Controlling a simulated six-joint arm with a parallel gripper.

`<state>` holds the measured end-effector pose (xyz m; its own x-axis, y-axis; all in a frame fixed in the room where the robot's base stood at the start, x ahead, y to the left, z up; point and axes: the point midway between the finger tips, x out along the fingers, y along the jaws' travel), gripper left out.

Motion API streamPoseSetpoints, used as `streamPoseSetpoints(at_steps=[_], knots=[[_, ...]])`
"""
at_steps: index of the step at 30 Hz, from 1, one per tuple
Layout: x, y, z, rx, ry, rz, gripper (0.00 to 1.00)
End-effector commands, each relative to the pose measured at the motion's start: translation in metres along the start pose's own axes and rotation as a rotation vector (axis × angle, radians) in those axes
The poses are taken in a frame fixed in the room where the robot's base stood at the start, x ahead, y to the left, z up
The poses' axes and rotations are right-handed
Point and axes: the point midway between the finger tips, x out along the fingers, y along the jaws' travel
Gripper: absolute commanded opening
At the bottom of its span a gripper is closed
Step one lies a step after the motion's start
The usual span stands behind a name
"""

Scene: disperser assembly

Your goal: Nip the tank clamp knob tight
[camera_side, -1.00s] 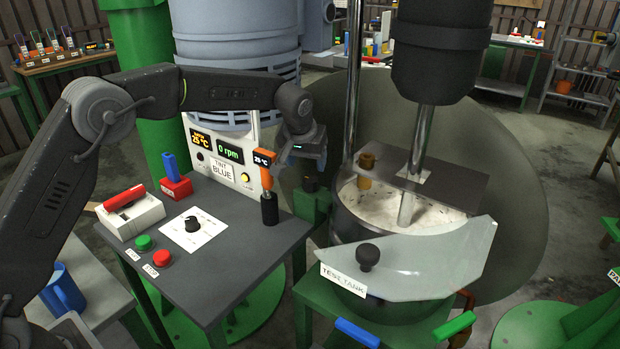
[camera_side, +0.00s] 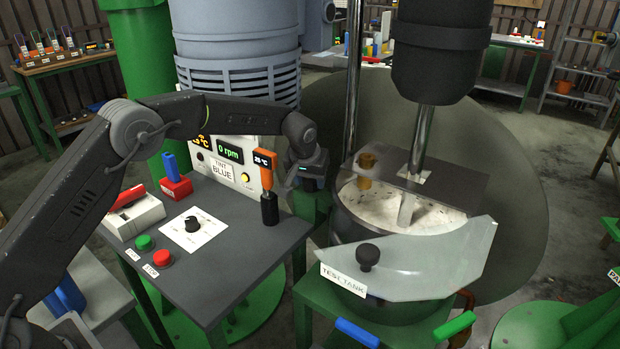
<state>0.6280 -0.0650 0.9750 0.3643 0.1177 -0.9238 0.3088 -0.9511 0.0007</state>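The tank (camera_side: 345,225) stands right of centre with pale liquid in it. A clear splash guard (camera_side: 430,262) with a round black knob (camera_side: 367,256) and a "TEST TANK" label (camera_side: 343,280) sits at its front. My gripper (camera_side: 308,182) points down beside the tank's left rim, over a green bracket (camera_side: 312,207). A small dark knob-like part on that bracket is now hidden by my gripper; I cannot tell whether it is the clamp knob or whether I touch it. My fingers are too dark and small to read.
A grey console (camera_side: 240,262) is left of the tank, with an orange thermometer (camera_side: 264,170) in a black holder close to my gripper. A steel column (camera_side: 353,90) and the mixer shaft (camera_side: 418,145) rise behind and above the tank.

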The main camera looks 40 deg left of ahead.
Motion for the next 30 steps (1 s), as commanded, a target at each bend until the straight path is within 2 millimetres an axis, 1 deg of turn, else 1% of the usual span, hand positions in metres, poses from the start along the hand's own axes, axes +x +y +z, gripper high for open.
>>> streamPoseSetpoints(at_steps=[1,10,16,24,30], knots=[[-0.0002,0.0,0.0,0.0,0.0,0.0,0.45],[-0.0003,0.0,0.0,0.0,0.0,0.0,0.17],[-0.0005,-0.0008,0.0,0.045,-0.002,0.018,0.17],[-0.0004,-0.0012,0.0002,0.253,-0.003,0.104,0.17],[-0.0004,-0.0012,-0.0001,0.348,-0.002,0.144,0.17]])
